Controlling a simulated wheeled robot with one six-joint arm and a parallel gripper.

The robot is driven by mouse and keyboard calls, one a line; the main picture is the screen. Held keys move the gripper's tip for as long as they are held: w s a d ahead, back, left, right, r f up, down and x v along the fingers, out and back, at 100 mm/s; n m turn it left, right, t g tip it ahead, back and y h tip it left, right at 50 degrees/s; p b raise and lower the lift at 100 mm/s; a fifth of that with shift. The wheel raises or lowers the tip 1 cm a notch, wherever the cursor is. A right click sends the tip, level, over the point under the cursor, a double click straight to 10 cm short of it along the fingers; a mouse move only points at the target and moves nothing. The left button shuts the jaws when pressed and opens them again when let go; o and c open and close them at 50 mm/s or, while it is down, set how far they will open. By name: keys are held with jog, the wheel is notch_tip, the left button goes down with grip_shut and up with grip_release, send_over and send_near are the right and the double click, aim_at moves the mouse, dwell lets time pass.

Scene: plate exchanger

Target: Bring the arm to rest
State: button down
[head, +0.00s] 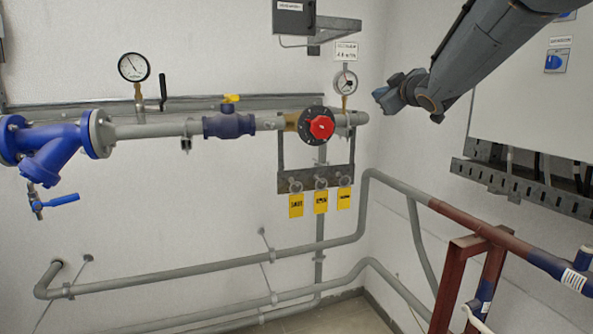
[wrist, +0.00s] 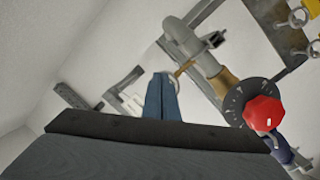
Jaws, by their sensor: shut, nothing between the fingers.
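My arm (head: 485,50) reaches in from the upper right in the head view. My gripper (head: 381,97) is at its end, just right of the right gauge and in front of the wall. In the wrist view my gripper's fingers (wrist: 162,97) are together and hold nothing. The valve with a red knob on a black dial (head: 321,127) is left of my gripper and apart from it. It also shows at the right of the wrist view (wrist: 263,112).
A grey pipe line (head: 155,130) carries a blue strainer (head: 55,145), a yellow-handled valve (head: 229,124) and gauges (head: 134,67). Yellow tags (head: 320,201) hang below. A cabinet (head: 530,100) stands at right. Lower pipes (head: 200,272) and a red-brown frame (head: 455,280) are below.

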jog(key=s+f+m+g+h, duration=0.3)
jog(key=s+f, duration=0.4)
jog(key=f, duration=0.6)
jog(key=s+f+m+g+h, duration=0.1)
jog(key=s+f+m+g, duration=0.25)
jog(key=s+f, duration=0.7)
jog(key=s+a+f+m+g, duration=0.1)
jog(key=s+f+g, duration=0.3)
jog(key=s+f, duration=0.5)
jog(key=s+a+f+m+g+y, duration=0.1)
jog(key=s+a+f+m+g, duration=0.1)
jog(key=s+f+g, duration=0.3)
jog(key=s+a+f, duration=0.1)
jog(key=s+f, duration=0.3)
jog(key=s, duration=0.6)
jog(key=shift+s+f, duration=0.25)
jog(key=shift+f, duration=0.15)
jog(key=shift+a, duration=0.1)
